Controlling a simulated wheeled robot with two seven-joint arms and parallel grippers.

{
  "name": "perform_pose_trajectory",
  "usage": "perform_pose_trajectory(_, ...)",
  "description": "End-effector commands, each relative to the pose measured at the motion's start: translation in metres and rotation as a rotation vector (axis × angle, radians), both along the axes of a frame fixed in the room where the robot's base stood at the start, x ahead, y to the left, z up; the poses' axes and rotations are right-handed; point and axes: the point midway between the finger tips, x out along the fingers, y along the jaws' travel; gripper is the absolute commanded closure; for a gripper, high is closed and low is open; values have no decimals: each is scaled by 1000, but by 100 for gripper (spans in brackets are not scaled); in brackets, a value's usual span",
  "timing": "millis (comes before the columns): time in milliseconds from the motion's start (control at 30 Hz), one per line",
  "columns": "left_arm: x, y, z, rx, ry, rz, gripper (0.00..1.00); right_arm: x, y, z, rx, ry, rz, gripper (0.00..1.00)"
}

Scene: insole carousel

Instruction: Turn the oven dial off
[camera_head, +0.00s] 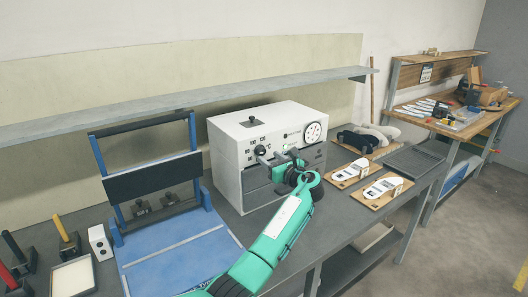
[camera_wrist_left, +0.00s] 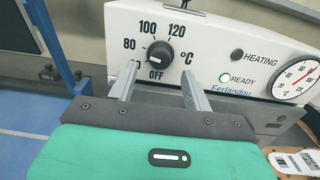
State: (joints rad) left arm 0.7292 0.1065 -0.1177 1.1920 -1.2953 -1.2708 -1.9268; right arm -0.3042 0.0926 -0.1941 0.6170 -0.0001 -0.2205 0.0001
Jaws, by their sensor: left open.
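The oven (camera_head: 265,128) is a white box with a grey lower front, standing on the grey bench. Its dark round dial (camera_wrist_left: 160,54) shows in the left wrist view, with 80, 100, 120 and OFF printed around it. I cannot tell for sure which mark its pointer faces. In the head view the dial (camera_head: 260,150) is just left of my gripper. My left gripper (camera_wrist_left: 159,82) is open and empty, its fingers apart in front of and below the dial; I see no clear contact. In the head view the left gripper (camera_head: 277,160) is at the oven front. My right gripper is out of view.
A blue press-like frame (camera_head: 155,175) stands left of the oven. Wooden boards with white insoles (camera_head: 381,187) lie to the right, near a dark tray (camera_head: 415,160). A shelf (camera_head: 200,94) runs above.

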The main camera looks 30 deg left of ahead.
Motion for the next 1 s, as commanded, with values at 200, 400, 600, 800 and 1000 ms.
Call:
perform_pose_trajectory(200, 13, 30, 2, 0, 0, 1, 50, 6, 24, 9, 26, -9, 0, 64)
perform_pose_trajectory(400, 17, 40, 0, -1, -1, 0, 50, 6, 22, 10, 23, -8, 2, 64)
perform_pose_trajectory(600, 17, 41, -1, -1, -1, -1, 50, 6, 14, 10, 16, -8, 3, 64)
perform_pose_trajectory(800, 17, 40, 0, -1, -1, -1, 79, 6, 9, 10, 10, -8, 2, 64)
perform_pose_trajectory(1000, 17, 40, -1, -3, -5, -1, 85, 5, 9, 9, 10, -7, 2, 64)
